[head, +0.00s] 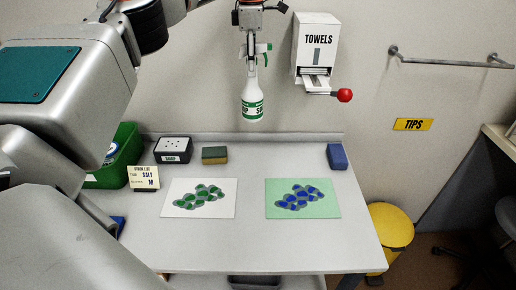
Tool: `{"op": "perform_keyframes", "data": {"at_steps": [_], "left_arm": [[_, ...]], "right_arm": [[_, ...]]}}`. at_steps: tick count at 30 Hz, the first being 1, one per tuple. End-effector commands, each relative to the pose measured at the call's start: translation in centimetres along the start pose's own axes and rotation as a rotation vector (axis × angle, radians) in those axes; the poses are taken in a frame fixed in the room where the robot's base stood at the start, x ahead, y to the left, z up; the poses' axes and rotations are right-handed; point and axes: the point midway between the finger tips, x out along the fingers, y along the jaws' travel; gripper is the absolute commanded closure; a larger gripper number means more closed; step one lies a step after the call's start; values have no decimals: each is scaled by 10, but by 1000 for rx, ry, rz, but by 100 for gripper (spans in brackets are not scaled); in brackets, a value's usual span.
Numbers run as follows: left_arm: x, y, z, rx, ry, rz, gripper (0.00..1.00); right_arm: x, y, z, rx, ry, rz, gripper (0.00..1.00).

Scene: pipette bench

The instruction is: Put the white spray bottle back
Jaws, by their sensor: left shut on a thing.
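The white spray bottle (252,106) has a green label band and a green and white trigger head. It hangs upright in the air above the back of the bench, in front of the wall. My left gripper (251,62) points down and is shut on the bottle's head. The bottle touches nothing below it. My right gripper is not in view.
The grey bench (250,235) holds a white mat (226,211), a green mat (329,211), a sponge (214,155), a black box (173,149), a blue block (337,156), a card (143,178) and a green bin (128,140). A towel dispenser (316,45) with a red-knobbed lever is on the wall.

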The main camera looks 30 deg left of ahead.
Motion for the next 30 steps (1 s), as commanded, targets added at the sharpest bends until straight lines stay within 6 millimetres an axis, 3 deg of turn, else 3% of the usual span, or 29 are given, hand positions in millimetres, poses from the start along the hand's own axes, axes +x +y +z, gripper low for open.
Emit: {"op": "perform_keyframes", "data": {"at_steps": [18,30], "left_arm": [[130,0,-1,0,-1,-2,100],[163,0,0,-1,-1,-1,100]], "right_arm": [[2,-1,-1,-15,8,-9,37],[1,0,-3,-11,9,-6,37]]}}
